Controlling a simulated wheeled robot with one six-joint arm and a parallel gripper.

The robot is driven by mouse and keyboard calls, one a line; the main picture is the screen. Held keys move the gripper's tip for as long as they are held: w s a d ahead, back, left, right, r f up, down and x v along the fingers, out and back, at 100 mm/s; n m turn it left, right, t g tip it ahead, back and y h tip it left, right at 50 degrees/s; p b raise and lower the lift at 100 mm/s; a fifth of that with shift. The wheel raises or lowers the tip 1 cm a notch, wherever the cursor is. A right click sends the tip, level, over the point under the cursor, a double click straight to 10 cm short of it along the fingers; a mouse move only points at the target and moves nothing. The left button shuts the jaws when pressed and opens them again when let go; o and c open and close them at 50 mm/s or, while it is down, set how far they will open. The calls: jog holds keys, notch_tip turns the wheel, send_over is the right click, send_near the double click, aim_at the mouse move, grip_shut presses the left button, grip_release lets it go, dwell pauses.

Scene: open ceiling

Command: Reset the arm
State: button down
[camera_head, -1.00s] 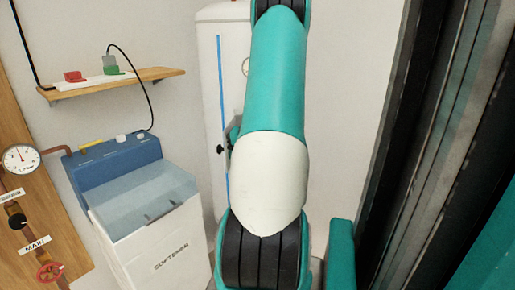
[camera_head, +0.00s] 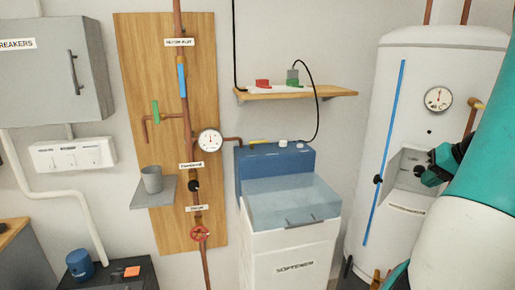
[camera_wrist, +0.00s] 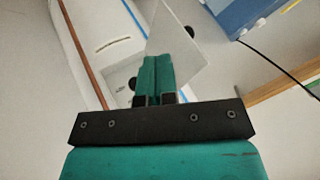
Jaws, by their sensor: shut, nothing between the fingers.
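My gripper (camera_head: 428,172) is at the right of the head view, in front of a white tank (camera_head: 395,80) and near the open recess in its front (camera_head: 408,160). My teal and white arm fills the right edge and hides part of the tank. In the wrist view my gripper's fingers (camera_wrist: 157,65) are shut together with nothing between them. A flat white panel (camera_wrist: 183,45) stands close beside and behind the fingers; I cannot tell whether they touch it.
A blue and white softener (camera_head: 285,235) stands left of the tank, below a wooden shelf (camera_head: 300,93). A grey breaker box (camera_head: 50,70) hangs at far left.

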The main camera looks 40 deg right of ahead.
jog(key=w+a+r+n+g+y, duration=0.1)
jog(key=w+a+n+y, duration=0.15)
jog(key=w+a, duration=0.5)
jog(key=w+a+r+n+g+y, duration=0.1)
jog(key=w+a+n, duration=0.25)
jog(key=a, duration=0.65)
jog(key=w+a+r+n+y, duration=0.1)
jog(key=w+a+n, duration=0.2)
jog(key=w+a, duration=0.45)
jog(key=s+a+n+g+y, duration=0.1)
jog(key=s+a+n, duration=0.1)
jog(key=a, duration=0.6)
jog(key=s+a+n+g+y, duration=0.1)
jog(key=s+a+n+g, duration=0.15)
jog(key=a, duration=0.65)
jog(key=s+a+n+g, duration=0.1)
jog(key=s+a+n, duration=0.4)
jog(key=s+a, duration=0.5)
jog(key=shift+s+f+g+h, duration=0.15)
jog(key=shift+s+g+h, duration=0.2)
jog(key=shift+s, duration=0.05)
jog(key=shift+a, duration=0.15)
